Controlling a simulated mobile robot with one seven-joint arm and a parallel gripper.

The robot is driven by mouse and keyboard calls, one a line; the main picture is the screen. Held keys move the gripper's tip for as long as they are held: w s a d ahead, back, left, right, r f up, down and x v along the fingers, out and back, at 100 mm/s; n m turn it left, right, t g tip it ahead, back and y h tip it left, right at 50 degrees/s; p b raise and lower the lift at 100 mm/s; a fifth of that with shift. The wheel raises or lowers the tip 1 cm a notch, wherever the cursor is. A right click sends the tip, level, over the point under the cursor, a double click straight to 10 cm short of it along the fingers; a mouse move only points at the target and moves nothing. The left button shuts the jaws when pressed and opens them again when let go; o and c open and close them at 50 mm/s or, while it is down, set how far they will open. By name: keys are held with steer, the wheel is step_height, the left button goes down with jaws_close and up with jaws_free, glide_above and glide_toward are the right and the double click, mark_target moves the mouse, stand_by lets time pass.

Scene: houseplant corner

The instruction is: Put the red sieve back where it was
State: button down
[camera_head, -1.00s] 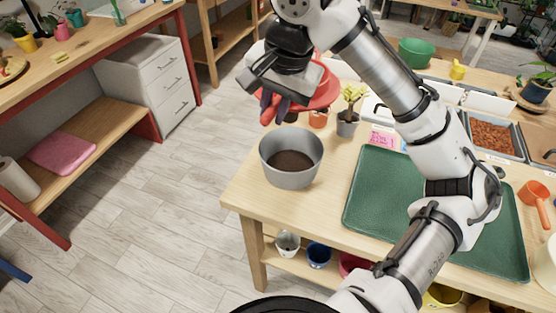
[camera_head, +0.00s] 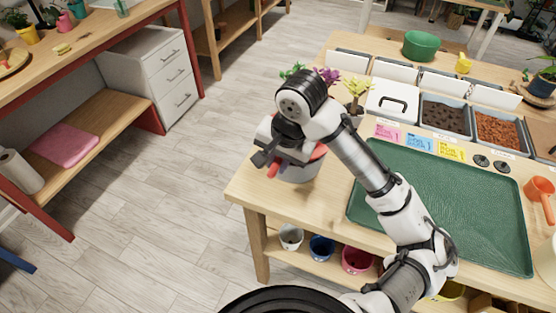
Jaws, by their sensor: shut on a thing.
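My gripper (camera_head: 270,161) is shut on the handle of the red sieve (camera_head: 273,171), near the left corner of the wooden table. The sieve is mostly hidden behind my gripper and arm; part of its red rim shows on the right. It is at the top of the grey pot (camera_head: 303,175), which stands on the table. I cannot tell whether the sieve rests on the pot's rim or hovers just above it. The dark content of the pot is hidden now.
A green tray (camera_head: 470,215) lies to the right. Behind it are pink, blue and yellow cards (camera_head: 419,143) and bins, one with brown material (camera_head: 497,129). Small plants (camera_head: 357,90) stand behind my gripper. An orange scoop (camera_head: 538,188) lies at the far right.

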steer(key=shift+f+b, duration=0.3)
steer(key=shift+f, duration=0.25)
steer(key=c, duration=1.4)
jaws_free()
steer(key=shift+o, duration=0.2)
steer(key=shift+r, duration=0.35)
steer(key=v, duration=1.2)
steer(key=shift+r, duration=0.3)
steer(key=shift+a, duration=0.15)
